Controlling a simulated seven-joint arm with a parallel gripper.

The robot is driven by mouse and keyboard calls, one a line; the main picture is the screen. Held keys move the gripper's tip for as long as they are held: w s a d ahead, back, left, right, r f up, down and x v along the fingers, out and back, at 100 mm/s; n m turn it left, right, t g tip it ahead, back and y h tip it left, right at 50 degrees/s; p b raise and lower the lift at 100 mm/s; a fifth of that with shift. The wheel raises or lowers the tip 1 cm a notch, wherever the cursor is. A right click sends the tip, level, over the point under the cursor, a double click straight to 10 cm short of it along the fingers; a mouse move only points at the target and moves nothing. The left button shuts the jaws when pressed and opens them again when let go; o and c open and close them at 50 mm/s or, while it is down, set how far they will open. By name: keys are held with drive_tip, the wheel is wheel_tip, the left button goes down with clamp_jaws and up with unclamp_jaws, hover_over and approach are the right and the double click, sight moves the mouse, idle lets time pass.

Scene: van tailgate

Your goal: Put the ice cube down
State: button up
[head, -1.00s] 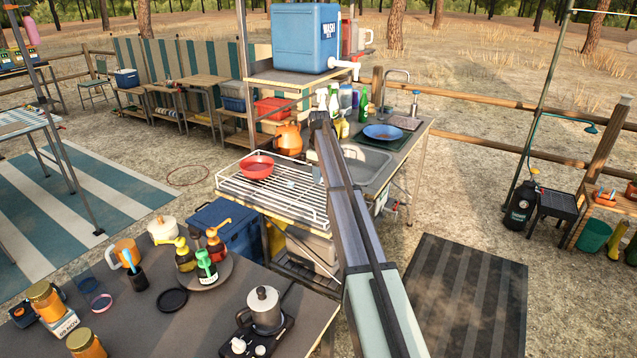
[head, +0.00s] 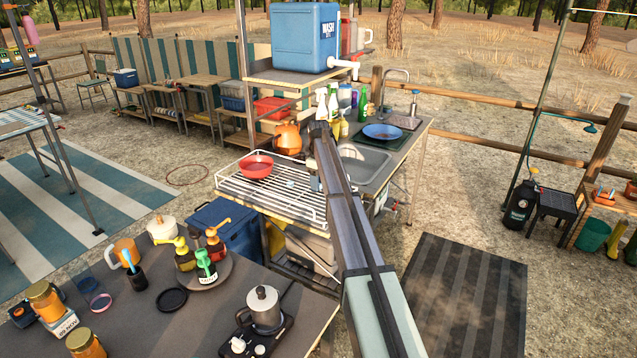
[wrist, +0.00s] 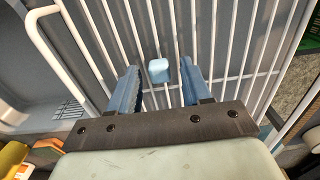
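The ice cube (wrist: 158,71) is a small pale-blue block on the white wire rack (wrist: 225,45). In the head view the ice cube (head: 290,184) shows as a small pale spot on the rack (head: 236,186). My gripper (wrist: 159,68) is open above the rack. Its two blue fingers stand apart on either side of the cube, with a visible gap to each. In the head view my arm hides most of the gripper. I cannot tell the exact height of the fingertips over the rack.
A red bowl (head: 256,167) sits on the rack, left of the cube. An orange kettle (head: 288,138) stands behind the rack. A sink (head: 365,163) and a blue plate (head: 382,132) are to the right. Several bottles stand behind the sink.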

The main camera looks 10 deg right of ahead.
wheel_tip(320, 180, up, 12)
drive_tip(key=shift+r, duration=0.15)
idle(0.7)
